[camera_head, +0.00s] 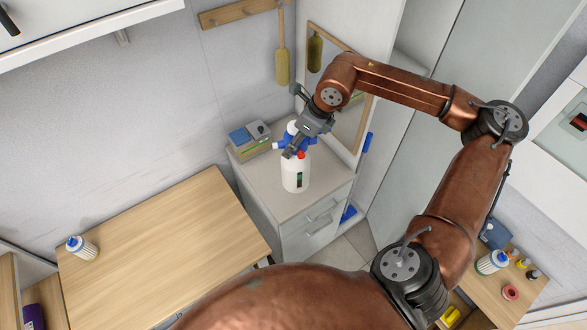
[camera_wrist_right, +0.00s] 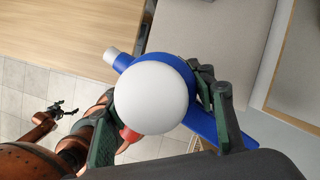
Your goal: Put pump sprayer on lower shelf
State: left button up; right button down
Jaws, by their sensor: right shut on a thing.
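The pump sprayer (camera_head: 295,174) has a white bottle body and a blue head with a red part. It is upright over the top of the white drawer cabinet (camera_head: 325,185); I cannot tell whether its base touches. My right gripper (camera_head: 293,147) is shut on the sprayer's head from above. In the right wrist view the sprayer's white round top (camera_wrist_right: 150,100) and blue head sit between the fingers. My left gripper (camera_wrist_right: 64,106) shows small in that view, empty with its fingers apart, away from the sprayer. I cannot tell which surface is the lower shelf.
A box with a blue sponge (camera_head: 240,136) stands behind the sprayer on the cabinet. A mirror (camera_head: 340,100) and hanging brushes (camera_head: 282,65) are on the walls. A wooden table (camera_head: 165,250) holds one bottle (camera_head: 82,248) and is otherwise clear. A cluttered wooden unit (camera_head: 525,290) stands lower right.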

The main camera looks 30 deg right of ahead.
jog(key=shift+w+d+r+m, duration=0.2)
jog(key=shift+w+m, duration=0.1)
jog(key=shift+w, duration=0.15)
jog(key=w+d+f+p, duration=0.2)
jog(key=w+f, duration=0.4)
jog(key=w+d+f+p, duration=0.3)
jog(key=w+f, duration=0.3)
jog(key=shift+d+f, duration=0.35)
jog(key=shift+f, duration=0.2)
jog(key=c, duration=1.3)
grip_release()
jog(key=shift+f, duration=0.1)
jog(key=o, duration=0.4)
